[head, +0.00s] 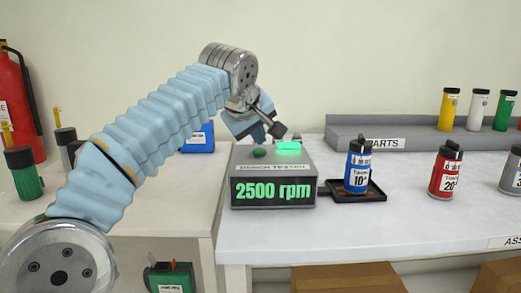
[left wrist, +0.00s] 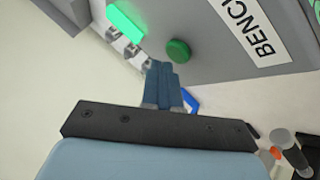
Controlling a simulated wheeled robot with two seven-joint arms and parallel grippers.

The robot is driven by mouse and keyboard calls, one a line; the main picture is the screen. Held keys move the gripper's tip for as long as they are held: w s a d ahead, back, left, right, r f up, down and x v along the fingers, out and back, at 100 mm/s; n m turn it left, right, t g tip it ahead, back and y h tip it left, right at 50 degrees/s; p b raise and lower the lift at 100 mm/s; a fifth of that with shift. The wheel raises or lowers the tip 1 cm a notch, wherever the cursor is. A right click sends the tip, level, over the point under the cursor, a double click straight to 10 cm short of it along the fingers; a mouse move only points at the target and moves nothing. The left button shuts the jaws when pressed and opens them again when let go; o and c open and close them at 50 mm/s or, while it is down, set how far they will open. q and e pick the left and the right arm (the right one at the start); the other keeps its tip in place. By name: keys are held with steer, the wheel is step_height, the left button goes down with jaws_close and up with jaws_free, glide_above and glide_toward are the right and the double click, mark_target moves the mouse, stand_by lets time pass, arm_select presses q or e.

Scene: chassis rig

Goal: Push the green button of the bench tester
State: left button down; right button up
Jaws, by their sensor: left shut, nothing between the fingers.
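The bench tester (head: 225,192) is a dark grey box on the table, with "2500 rpm" in green on its front display. Its round green button (head: 260,152) is on the top face, left of a brightly lit green bar (head: 288,146). In the left wrist view, the green button (left wrist: 178,50) is uncovered, just beyond the fingertips, and the lit bar (left wrist: 124,22) is up and left of it. My left gripper (head: 277,130) is shut and empty, above the rear of the tester's top. The fingers (left wrist: 165,82) appear apart from the button. My right gripper is out of view.
A blue canister (head: 358,168) stands on a small black tray (head: 376,194) beside the tester's right side. Red (head: 446,170) and grey (head: 513,172) canisters stand farther right. A grey parts shelf (head: 350,128) runs behind. A blue object (head: 200,138) lies behind my left arm.

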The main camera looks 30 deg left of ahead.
mark_target(258, 151)
arm_select(q)
steer(key=shift+f, duration=0.4)
steer(key=shift+f+b, duration=0.2)
steer(key=shift+b, duration=0.2)
steer(key=shift+r, duration=0.1)
steer(key=shift+r+p, duration=0.55)
steer(key=shift+p, duration=0.15)
step_height(258, 151, up, 5)
steer(key=p, duration=0.4)
steer(key=shift+f+p, duration=0.2)
steer(key=shift+p, duration=0.15)
steer(key=shift+r+p, duration=0.4)
steer(key=shift+r, duration=0.3)
